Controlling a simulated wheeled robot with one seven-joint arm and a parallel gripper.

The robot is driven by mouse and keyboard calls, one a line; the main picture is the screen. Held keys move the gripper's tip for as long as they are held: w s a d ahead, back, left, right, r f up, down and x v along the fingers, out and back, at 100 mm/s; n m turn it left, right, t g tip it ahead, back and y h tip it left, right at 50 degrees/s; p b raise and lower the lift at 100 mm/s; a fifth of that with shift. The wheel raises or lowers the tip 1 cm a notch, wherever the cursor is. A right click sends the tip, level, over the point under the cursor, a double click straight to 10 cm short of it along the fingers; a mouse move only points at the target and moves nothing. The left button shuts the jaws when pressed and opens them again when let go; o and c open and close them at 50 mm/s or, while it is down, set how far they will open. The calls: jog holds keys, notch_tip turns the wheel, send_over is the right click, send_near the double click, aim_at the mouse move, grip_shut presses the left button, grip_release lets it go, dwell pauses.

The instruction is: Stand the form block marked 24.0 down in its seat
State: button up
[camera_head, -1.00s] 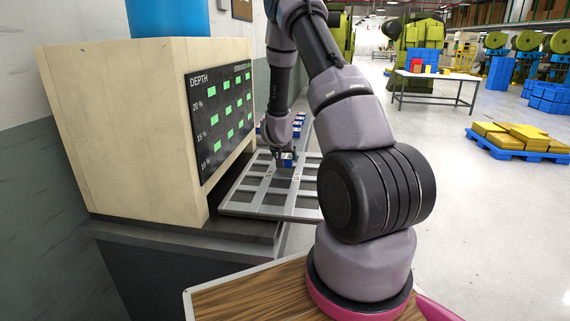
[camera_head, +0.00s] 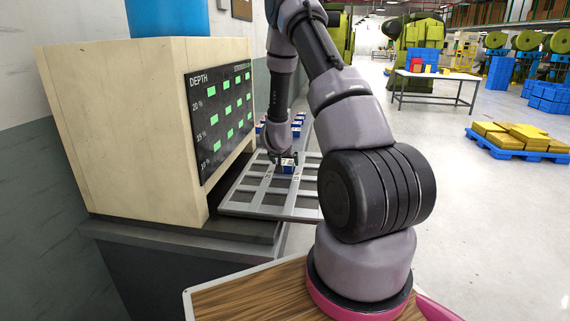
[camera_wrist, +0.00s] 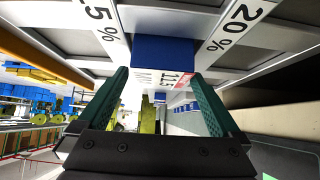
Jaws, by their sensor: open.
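A form block, blue with a white and red label, stands in the grey slotted tray, between the strips marked 15% and 20% in the wrist view. In the head view it shows as a small block (camera_head: 288,168); in the wrist view its blue body (camera_wrist: 163,52) is close ahead. Its label seems to read about 11.5, partly hidden; I cannot make out 24.0. My gripper (camera_wrist: 160,84) is open, its green fingers on either side of the block with gaps visible. In the head view my gripper (camera_head: 283,158) is just at the block.
The tray (camera_head: 262,207) sits before a cream cabinet with a DEPTH board (camera_head: 221,112) showing green cells. Several more blue blocks (camera_head: 298,121) stand behind the tray. A white table (camera_head: 436,77) and a blue pallet (camera_head: 516,150) with yellow boxes stand off to the right.

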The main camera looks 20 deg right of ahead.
jog(key=s+a+r+y, duration=0.2)
jog(key=s+a+r, duration=0.3)
jog(key=r, duration=0.4)
jog(key=s+a+r+n+t+y, duration=0.15)
jog(key=s+a+r, duration=0.25)
jog(key=r, duration=0.5)
jog(key=s+a+r+m+y, duration=0.1)
jog(key=s+a+r+y, duration=0.1)
jog(key=s+a+r, duration=0.5)
jog(key=s+a+r+n+g, duration=0.1)
jog(key=s+r, duration=0.5)
jog(key=s, duration=0.4)
jog(key=s+a+r+n+g+y, duration=0.1)
jog(key=s+r, duration=0.5)
jog(key=s, duration=0.4)
jog(key=shift+s+r, duration=0.2)
jog(key=shift+r, duration=0.2)
jog(key=shift+y, duration=0.25)
